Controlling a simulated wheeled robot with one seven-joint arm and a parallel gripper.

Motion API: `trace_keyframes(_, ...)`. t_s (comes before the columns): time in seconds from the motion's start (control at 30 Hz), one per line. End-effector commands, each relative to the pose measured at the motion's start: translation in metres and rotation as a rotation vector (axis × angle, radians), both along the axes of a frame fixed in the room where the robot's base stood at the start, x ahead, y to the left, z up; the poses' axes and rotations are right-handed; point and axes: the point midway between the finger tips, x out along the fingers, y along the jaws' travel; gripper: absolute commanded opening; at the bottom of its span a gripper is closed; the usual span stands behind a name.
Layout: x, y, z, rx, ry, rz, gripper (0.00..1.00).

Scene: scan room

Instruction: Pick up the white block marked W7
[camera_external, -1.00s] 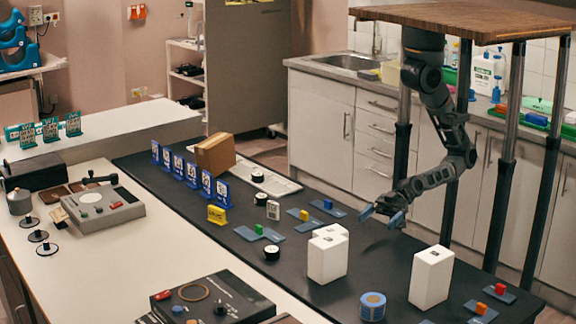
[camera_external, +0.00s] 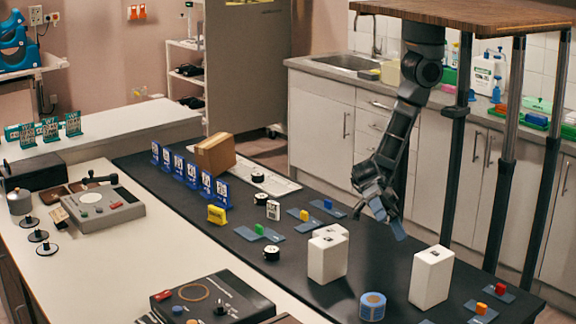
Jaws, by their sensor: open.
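Two tall white blocks stand upright on the dark bench top: a left one (camera_external: 327,260) and a right one (camera_external: 431,280). A small white block with dark marks (camera_external: 273,210) stands further back and left. The markings are too small to read, so I cannot tell which is W7. My gripper (camera_external: 388,220) is open and empty, with blue fingertips. In the picture it is above and between the two tall blocks, apart from them.
A blue tape roll (camera_external: 372,306) lies between the tall blocks at the front. Coloured pieces on grey-blue plates, such as the green one (camera_external: 260,229), lie nearby. Blue stands (camera_external: 193,174) and a cardboard box (camera_external: 215,153) are at the back left. A table leg (camera_external: 506,155) rises at right.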

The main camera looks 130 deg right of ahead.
Motion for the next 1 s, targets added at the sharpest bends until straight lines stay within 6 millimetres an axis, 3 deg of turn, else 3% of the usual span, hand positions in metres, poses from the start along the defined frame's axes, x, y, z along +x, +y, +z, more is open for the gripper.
trace_keyframes(0.17, 0.014, 0.0, 0.003, -0.261, -0.12, 0.189, 1.0)
trace_keyframes(0.37, 0.021, -0.021, -0.019, -0.607, -0.209, 0.436, 1.0)
trace_keyframes(0.6, 0.033, -0.089, -0.046, -1.036, -0.229, 0.741, 1.0)
trace_keyframes(0.8, 0.044, -0.148, -0.046, -1.27, -0.185, 0.913, 1.0)
trace_keyframes(1.0, 0.049, -0.176, -0.044, -1.362, -0.152, 0.987, 1.0)
